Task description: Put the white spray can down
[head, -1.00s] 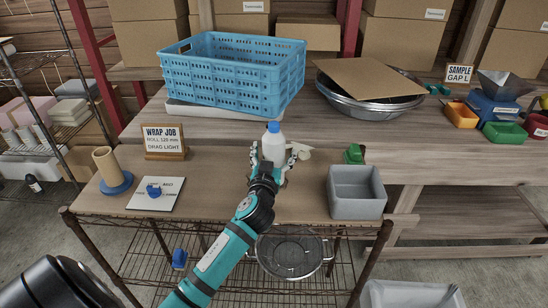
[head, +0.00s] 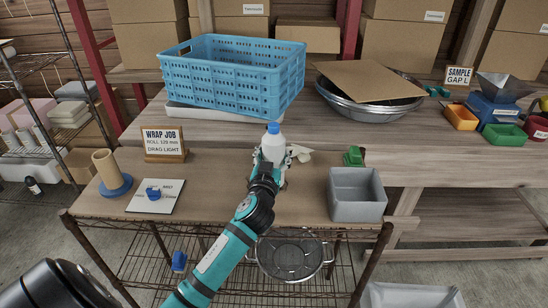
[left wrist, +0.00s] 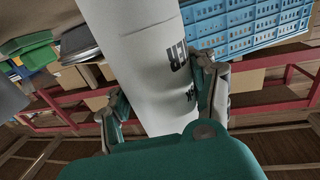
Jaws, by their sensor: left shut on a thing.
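The white spray can (head: 273,142) has a blue cap and stands about upright in my left gripper (head: 273,158). The gripper's fingers are shut around the can's body, above the front part of the wooden table (head: 230,190). In the left wrist view the white can (left wrist: 150,70) with dark lettering fills the space between the fingers (left wrist: 165,100). The can's lower end is hidden behind the gripper and arm in the head view, so I cannot tell whether it touches the table. My right gripper is not in view.
A grey bin (head: 356,195) stands right of the gripper, with a green object (head: 354,156) behind it. A pale crumpled item (head: 300,155) lies close beside the can. A blue crate (head: 225,85) is behind. A sign (head: 163,143) and cardboard roll (head: 107,168) are left.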

